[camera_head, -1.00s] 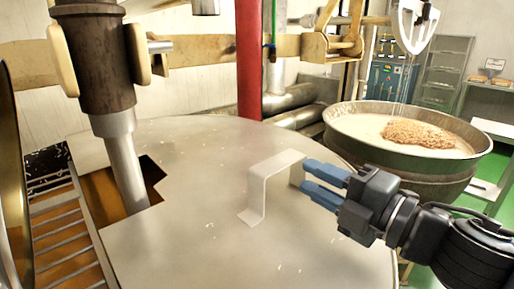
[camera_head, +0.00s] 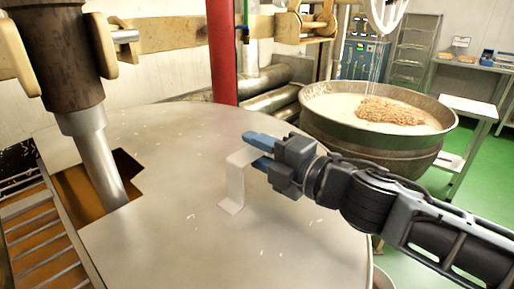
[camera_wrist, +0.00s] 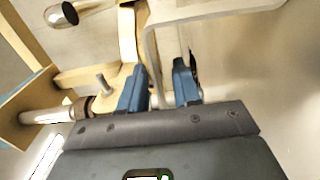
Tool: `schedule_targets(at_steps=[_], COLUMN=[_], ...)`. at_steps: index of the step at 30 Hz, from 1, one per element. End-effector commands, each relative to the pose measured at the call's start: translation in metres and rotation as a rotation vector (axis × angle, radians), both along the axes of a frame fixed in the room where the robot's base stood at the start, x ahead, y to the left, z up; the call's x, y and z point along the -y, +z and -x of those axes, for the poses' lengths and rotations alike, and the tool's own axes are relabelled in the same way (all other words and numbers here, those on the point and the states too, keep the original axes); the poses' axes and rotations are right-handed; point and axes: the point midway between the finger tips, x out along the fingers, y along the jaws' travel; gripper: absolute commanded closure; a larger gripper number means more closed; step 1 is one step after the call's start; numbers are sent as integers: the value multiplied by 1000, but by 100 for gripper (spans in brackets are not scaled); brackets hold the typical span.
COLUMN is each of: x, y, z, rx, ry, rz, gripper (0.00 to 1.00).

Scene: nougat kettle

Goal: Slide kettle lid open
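The kettle lid (camera_head: 165,235) is a large, flat, pale metal plate in the head view. A cut-out at its left shows brown contents, with a thick shaft standing in it. A bent metal handle (camera_head: 234,188) rises from the lid. My gripper (camera_head: 260,151) is at the handle's top, reaching in from the right, with its blue fingers apart. In the wrist view, my gripper (camera_wrist: 160,88) shows a gap between the fingers, and part of the handle (camera_wrist: 152,50) passes at this gap. I cannot tell whether the fingers touch it. My gripper hides the handle's far part.
A red post (camera_head: 221,55) and metal pipes (camera_head: 270,90) stand behind the lid. A large bowl (camera_head: 400,140) with pale contents is at the right, behind my arm. A grating (camera_head: 40,240) lies left of the lid. Green floor (camera_head: 490,165) is open at the far right.

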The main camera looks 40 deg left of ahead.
Motion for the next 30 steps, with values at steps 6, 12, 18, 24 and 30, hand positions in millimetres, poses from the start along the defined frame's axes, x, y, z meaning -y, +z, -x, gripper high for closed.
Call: schedule_targets(at_steps=[6,12,18,24,30], x=[0,0,0,0,1], y=[0,0,0,-1,-1], z=[0,0,0,0,0], rx=[0,0,0,-1,-1], ry=[0,0,0,0,0], rz=[0,0,0,1,1], gripper=[82,100,100,100,100])
